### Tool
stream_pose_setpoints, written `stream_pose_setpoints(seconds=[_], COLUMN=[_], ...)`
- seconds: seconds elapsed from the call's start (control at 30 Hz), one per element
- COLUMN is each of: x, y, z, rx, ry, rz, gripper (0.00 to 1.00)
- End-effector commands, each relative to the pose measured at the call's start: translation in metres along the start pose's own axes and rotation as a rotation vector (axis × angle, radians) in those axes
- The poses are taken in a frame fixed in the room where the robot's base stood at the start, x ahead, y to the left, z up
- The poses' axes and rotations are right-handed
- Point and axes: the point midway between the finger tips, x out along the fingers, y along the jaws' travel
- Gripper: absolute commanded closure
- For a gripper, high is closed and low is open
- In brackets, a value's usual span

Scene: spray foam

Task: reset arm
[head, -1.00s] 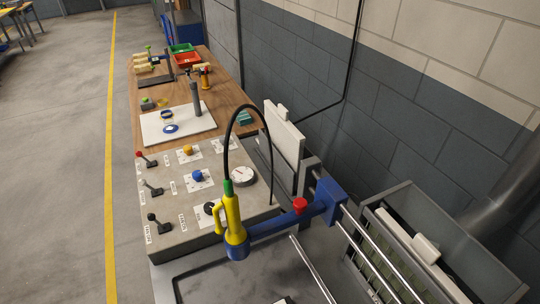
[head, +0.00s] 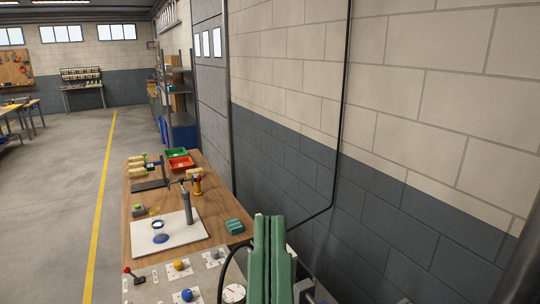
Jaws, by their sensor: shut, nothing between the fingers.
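My gripper (head: 271,222) shows at the bottom centre of the head view, as two green fingers pointing up. The fingers lie side by side with no object between them, so it is shut and empty. It stands in front of the wall, to the right of the workbench (head: 222,232). The rest of my arm is below the picture edge.
A grey control panel (head: 200,273) with levers and knobs is at the bottom left of the gripper, with a dial (head: 234,293). The bench holds a white board (head: 178,243), a teal block (head: 234,226), a red bin (head: 181,164) and a green bin (head: 175,153). A block wall (head: 400,210) fills the right.

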Motion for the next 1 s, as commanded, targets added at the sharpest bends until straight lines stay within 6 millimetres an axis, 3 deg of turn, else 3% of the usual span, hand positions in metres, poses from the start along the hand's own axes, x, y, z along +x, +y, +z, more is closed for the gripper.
stream_pose_setpoints(seconds=[0.03,0.3,0.4,0.57,1.0], x=[0.032,0.110,0.128,0.141,0.139], y=[-0.001,-0.003,-0.004,-0.004,-0.004], z=[-0.045,-0.155,-0.182,-0.199,-0.197], rx=[0.002,0.013,0.016,0.018,0.019], ry=[-0.001,-0.004,-0.005,-0.006,-0.006], rz=[-0.001,-0.007,-0.008,-0.010,-0.010], gripper=[1.00,1.00,1.00,1.00,1.00])
